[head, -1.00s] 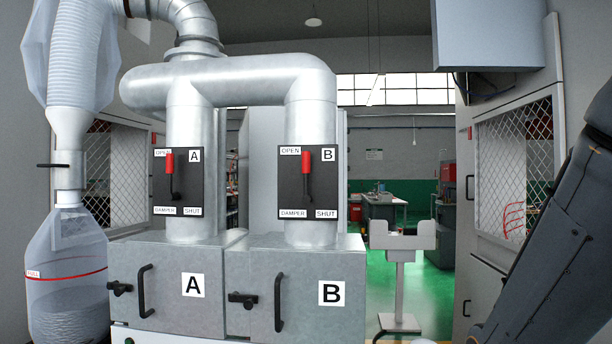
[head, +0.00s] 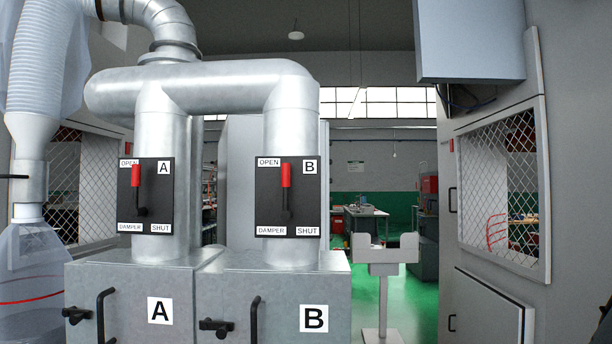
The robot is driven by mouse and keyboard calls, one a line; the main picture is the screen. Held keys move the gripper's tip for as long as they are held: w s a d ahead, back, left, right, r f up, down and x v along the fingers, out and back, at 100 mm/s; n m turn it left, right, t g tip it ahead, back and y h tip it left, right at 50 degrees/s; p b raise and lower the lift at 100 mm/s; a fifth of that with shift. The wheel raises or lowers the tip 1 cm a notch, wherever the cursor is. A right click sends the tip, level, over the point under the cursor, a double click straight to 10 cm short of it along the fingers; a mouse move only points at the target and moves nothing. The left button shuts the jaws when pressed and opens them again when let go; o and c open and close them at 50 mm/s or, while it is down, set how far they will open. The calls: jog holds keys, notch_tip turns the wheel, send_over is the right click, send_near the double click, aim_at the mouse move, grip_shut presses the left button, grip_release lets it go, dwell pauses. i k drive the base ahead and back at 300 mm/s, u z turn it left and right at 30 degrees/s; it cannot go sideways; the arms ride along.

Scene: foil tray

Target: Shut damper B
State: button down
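Damper B's black plate (head: 300,210) is on the right vertical duct, marked OPEN at top left and SHUT at bottom right. Its red-handled lever (head: 286,176) points straight up, with the red grip at the top, near the OPEN label. Damper A's plate (head: 160,215) is on the left duct, and its red lever (head: 136,176) also points up by OPEN. My gripper is not in view, so its state and what it holds cannot be seen.
Below the ducts stand grey metal boxes A (head: 130,290) and B (head: 275,290) with black handles and latches. A grey stand (head: 383,262) is to their right. A mesh-windowed grey wall (head: 500,180) is at far right. Green floor lies between.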

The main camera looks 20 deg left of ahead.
aim_at(286, 213)
jog(key=k, duration=0.6)
jog(key=u, duration=1.05)
jog(key=i, duration=0.5)
jog(key=u, duration=0.05)
